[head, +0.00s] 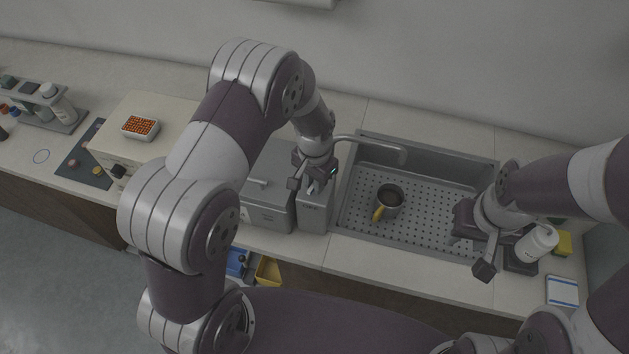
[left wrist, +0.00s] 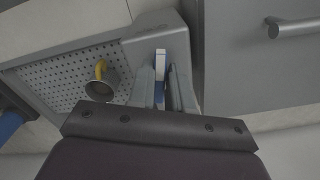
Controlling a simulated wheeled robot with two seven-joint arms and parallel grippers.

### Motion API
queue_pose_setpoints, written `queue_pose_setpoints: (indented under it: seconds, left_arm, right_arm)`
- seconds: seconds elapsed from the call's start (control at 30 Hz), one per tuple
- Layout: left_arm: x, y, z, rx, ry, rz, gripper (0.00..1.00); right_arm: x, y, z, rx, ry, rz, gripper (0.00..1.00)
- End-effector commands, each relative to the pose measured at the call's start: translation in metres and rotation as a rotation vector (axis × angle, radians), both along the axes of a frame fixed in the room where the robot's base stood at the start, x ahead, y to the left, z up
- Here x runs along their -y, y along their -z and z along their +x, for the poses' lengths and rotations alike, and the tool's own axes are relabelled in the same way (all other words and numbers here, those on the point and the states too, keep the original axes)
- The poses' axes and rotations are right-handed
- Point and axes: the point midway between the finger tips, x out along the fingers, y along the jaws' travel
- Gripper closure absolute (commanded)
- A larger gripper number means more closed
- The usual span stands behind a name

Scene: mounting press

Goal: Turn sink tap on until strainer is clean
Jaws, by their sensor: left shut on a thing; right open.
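A grey strainer cup with a yellow handle (head: 390,198) stands in the sink basin; its inside looks dark. It also shows in the left wrist view (left wrist: 101,89). The tap spout (head: 370,143) reaches over the sink's back left part, and I make out no water coming from it. My left gripper (head: 313,188) is at the grey tap box (head: 314,213) left of the sink. In the left wrist view its fingers (left wrist: 160,92) are shut on a blue-and-white tap lever (left wrist: 160,65). My right gripper (head: 497,262) is open near the sink's front right corner, beside a white bottle.
The sink (head: 349,213) has a perforated floor. The white bottle (head: 537,244) and a yellow sponge-like block (head: 563,243) stand to its right, with a blue-edged white pad (head: 562,291) nearer. A grey lidded box (head: 268,215) adjoins the tap box. My left arm crosses the counter's middle.

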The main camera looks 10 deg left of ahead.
Motion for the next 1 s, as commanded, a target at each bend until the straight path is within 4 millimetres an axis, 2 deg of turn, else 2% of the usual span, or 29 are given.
queue_pose_setpoints:
  seconds: [1.0]
  left_arm:
    - [0.000, 0.000, 0.002, 0.005, 0.954, 0.001, 1.00]
  right_arm:
    - [0.000, 0.019, 0.000, 0.000, 0.000, 0.000, 0.57]
